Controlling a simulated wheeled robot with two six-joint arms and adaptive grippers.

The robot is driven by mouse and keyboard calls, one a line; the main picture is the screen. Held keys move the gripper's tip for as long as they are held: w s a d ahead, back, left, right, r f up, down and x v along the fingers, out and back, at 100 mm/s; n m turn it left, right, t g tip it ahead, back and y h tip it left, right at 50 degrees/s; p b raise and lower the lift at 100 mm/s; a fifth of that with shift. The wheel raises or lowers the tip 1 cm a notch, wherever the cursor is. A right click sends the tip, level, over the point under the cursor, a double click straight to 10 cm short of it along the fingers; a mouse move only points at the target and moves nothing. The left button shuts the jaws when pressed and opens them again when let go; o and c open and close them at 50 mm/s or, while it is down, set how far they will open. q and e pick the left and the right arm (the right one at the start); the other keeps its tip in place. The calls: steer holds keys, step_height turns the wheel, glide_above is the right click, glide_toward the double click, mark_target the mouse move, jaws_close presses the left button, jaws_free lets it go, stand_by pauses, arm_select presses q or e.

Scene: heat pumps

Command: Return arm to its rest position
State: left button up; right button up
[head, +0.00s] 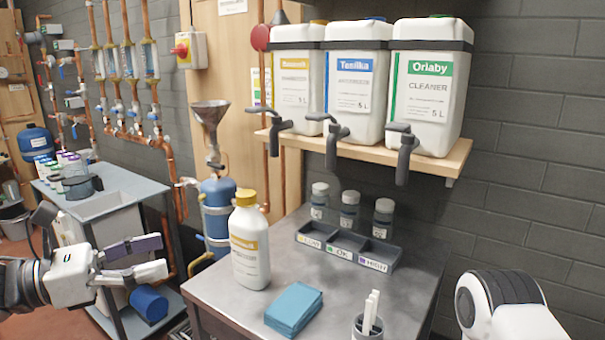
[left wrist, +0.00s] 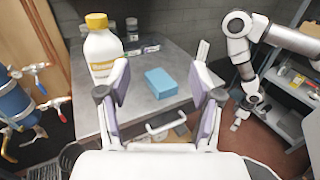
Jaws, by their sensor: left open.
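My left gripper (head: 152,258) is open and empty at the lower left of the head view, left of the grey metal table (head: 215,290). In the left wrist view its two fingers (left wrist: 162,105) stand wide apart, with nothing between them. My right arm (head: 505,305) shows at the lower right of the head view. In the left wrist view my right arm (left wrist: 265,38) hangs at the right, and its gripper (left wrist: 240,118) is too small to judge.
A white yellow-capped bottle (head: 250,245) and a blue cloth stack (head: 294,308) stand on the table. Behind them are a labelled tray (head: 345,260) and several jars. A wooden shelf (head: 440,165) holds three canisters above. A second bench (head: 110,205) is at left.

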arm_select(q)
steer(key=s+d+f+n+g+y+p, duration=0.25)
steer(key=f+n, duration=0.25)
steer(key=f, duration=0.6)
steer(key=s+d+f+n+g+y+p, duration=0.25)
steer(key=s+f+n, duration=0.2)
steer(key=f, duration=0.55)
steer(key=s+d+f+n+g+y+p, duration=0.1)
steer(key=s+f+n+y+p, duration=0.15)
steer(key=f+n, duration=0.6)
steer(key=s+a+f+n+g+y+p, duration=0.2)
steer(key=s+f+n+y, duration=0.2)
steer(key=s+f+n, duration=0.6)
steer(key=s+a+f+n+y, duration=0.1)
steer(key=s+a+n+y, duration=0.1)
steer(key=n, duration=0.7)
steer(key=s+a+f+n+y, duration=0.1)
steer(key=a+n, duration=0.4)
steer(key=n, duration=0.5)
steer(key=shift+s+a+n+g+y, duration=0.15)
steer(key=shift+s+n+g+y, duration=0.2)
steer(key=shift+s+y, duration=0.3)
arm_select(e)
step_height(320, 180, up, 10)
steer(key=shift+s+f, duration=0.2)
steer(key=shift+s, duration=0.15)
